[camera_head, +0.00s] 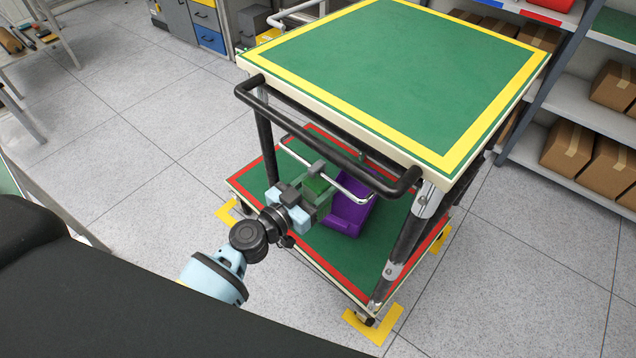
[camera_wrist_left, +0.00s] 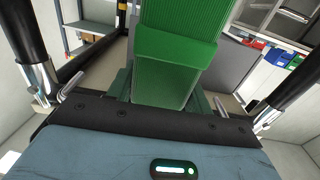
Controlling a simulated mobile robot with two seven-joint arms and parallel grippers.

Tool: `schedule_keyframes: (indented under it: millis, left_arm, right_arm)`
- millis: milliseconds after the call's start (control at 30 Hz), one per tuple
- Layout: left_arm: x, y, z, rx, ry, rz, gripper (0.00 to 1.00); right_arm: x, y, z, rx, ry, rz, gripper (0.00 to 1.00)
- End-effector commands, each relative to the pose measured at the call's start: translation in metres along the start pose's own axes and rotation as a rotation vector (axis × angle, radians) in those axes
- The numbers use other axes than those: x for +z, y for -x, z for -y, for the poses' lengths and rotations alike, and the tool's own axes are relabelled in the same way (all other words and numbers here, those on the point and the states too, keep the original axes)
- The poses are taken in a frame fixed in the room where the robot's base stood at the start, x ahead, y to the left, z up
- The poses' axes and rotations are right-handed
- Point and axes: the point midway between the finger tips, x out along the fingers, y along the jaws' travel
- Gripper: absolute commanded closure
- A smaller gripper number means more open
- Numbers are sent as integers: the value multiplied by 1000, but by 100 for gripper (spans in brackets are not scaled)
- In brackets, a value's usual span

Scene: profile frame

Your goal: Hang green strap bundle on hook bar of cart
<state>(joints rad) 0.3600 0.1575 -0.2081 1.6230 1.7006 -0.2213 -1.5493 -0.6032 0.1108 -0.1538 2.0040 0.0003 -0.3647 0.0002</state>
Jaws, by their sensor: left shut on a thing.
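My left gripper (camera_head: 312,194) is shut on the green strap bundle (camera_head: 318,184), at the near end of the cart (camera_head: 412,75). The bundle also fills the upper middle of the left wrist view (camera_wrist_left: 172,55), with a wider green band across it. The hook bar (camera_head: 325,167) is a thin light metal bar below the cart's black push handle (camera_head: 330,132). In the head view the bundle and gripper overlap the bar; whether the bundle touches it cannot be told. My right gripper is not in view.
The cart has a green top with a yellow border and a lower green shelf with a red border (camera_head: 262,177). A purple bin (camera_head: 350,212) sits on that shelf, close to the gripper. Shelves with cardboard boxes (camera_head: 568,147) stand at the right.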

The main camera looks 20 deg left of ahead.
Motion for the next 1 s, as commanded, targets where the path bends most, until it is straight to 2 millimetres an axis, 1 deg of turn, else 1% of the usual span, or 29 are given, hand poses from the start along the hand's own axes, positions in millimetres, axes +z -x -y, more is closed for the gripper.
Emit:
schedule_keyframes:
  millis: [267, 300, 467, 500, 800, 867, 1000]
  left_arm:
    - [-1, 0, 0, 0, -1, -2, 75]
    - [-1, 0, 0, 0, 0, -2, 47]
    - [-1, 0, 0, 0, 0, -2, 26]
    - [-1, 0, 0, 0, 0, -2, 24]
    - [1, 2, 0, 0, 0, 0, 24]
    - [2, 6, 0, -1, 1, 2, 24]
    - [3, 24, 0, -1, 0, 3, 24]
  right_arm:
    - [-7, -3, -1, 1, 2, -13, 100]
    - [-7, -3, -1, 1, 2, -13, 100]
    - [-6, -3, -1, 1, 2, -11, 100]
    - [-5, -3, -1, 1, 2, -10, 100]
    - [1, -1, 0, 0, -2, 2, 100]
    - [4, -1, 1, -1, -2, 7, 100]
    - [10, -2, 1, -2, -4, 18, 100]
